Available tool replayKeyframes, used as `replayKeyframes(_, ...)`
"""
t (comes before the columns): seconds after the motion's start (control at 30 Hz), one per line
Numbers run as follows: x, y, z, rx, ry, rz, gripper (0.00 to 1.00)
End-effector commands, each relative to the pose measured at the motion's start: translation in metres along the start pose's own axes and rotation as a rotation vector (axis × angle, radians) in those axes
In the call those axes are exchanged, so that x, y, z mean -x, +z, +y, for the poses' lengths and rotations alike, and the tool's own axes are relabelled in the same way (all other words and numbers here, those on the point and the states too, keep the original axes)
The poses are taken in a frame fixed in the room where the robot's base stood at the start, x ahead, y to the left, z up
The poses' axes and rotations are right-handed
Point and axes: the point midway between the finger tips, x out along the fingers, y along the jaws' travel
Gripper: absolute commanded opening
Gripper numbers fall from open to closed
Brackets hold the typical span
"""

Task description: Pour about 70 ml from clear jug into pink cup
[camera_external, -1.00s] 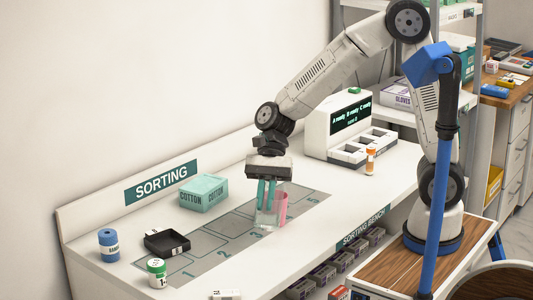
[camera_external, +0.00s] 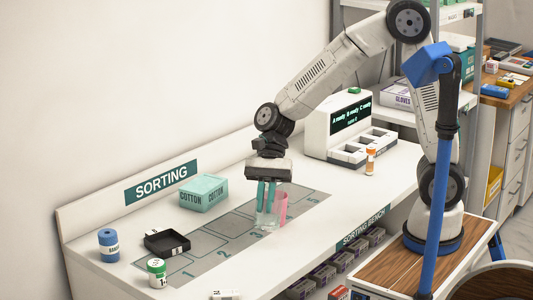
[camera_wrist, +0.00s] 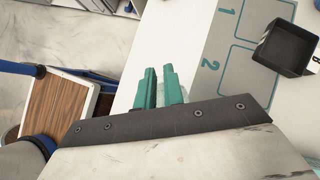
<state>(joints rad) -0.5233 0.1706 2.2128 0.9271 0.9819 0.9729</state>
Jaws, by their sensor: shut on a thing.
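The clear jug (camera_external: 262,220) is a see-through vessel on or just above the sorting bench, near the mat square marked 3. My gripper (camera_external: 266,198) points down with its teal fingers shut on the jug. The jug looks upright; I cannot tell whether its base touches the bench. The pink cup (camera_external: 281,208) stands close beside the jug on its right, partly hidden by it. In the wrist view my gripper's teal fingers (camera_wrist: 160,88) show, and a pale bit of the jug (camera_wrist: 186,90) shows behind them. The liquid level cannot be made out.
A cotton box (camera_external: 203,193) is at the back. A white dispenser unit (camera_external: 338,128) and an orange bottle (camera_external: 370,160) stand at the right.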

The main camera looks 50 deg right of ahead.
Motion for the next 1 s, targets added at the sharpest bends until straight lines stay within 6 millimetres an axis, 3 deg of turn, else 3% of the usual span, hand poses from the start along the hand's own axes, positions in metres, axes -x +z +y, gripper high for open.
replayKeyframes(0.5,-0.057,0.002,0.0,0.008,0.002,0.378,0.0)
replayKeyframes(1.0,-0.087,0.0,0.0,0.003,0.002,0.669,0.0)
